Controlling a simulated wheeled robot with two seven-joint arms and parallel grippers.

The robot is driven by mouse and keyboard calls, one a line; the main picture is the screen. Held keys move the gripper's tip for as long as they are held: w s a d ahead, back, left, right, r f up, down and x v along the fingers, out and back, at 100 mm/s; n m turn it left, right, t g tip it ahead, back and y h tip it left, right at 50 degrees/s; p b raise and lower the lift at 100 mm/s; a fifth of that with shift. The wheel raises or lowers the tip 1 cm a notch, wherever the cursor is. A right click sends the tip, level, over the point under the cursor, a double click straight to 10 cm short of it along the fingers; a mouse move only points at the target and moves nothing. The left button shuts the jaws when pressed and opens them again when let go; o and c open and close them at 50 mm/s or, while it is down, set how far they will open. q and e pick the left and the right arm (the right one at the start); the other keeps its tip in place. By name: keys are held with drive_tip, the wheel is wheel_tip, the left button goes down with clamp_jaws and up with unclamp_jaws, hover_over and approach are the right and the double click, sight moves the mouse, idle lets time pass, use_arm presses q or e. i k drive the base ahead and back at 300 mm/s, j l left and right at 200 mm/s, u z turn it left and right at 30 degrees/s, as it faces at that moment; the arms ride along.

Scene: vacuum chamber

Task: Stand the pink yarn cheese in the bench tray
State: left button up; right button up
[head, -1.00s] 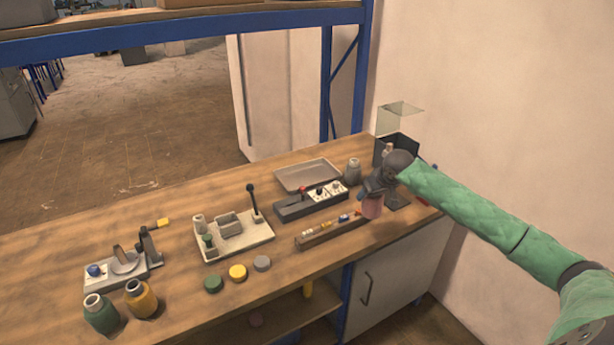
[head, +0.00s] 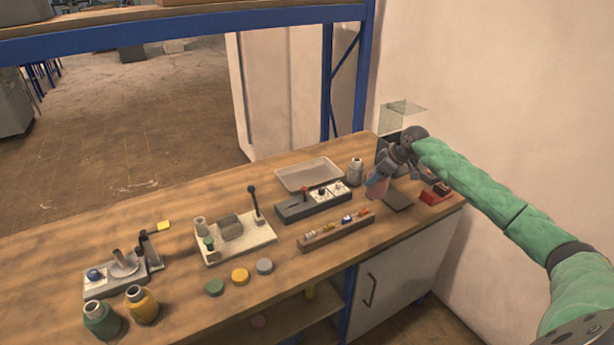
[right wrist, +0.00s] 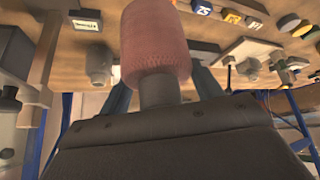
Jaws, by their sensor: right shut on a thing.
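The pink yarn cheese (head: 377,189) is held in my right gripper (head: 380,180) near the right end of the bench. In the right wrist view the cheese (right wrist: 155,45) is a ribbed pink cylinder on a grey core, upright in the picture, between the blue fingers. Whether it touches the bench is unclear. The bench tray (head: 309,175) is a shallow, pale, empty tray at the back of the bench, left of the gripper and apart from it. My left gripper is not in view.
A grey jar (head: 356,171) stands between the tray and the gripper. A switch box (head: 313,203) lies in front of the tray, with a wooden rack (head: 336,233) nearer.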

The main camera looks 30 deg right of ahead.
sight(310, 178)
drive_tip(key=i, duration=0.9)
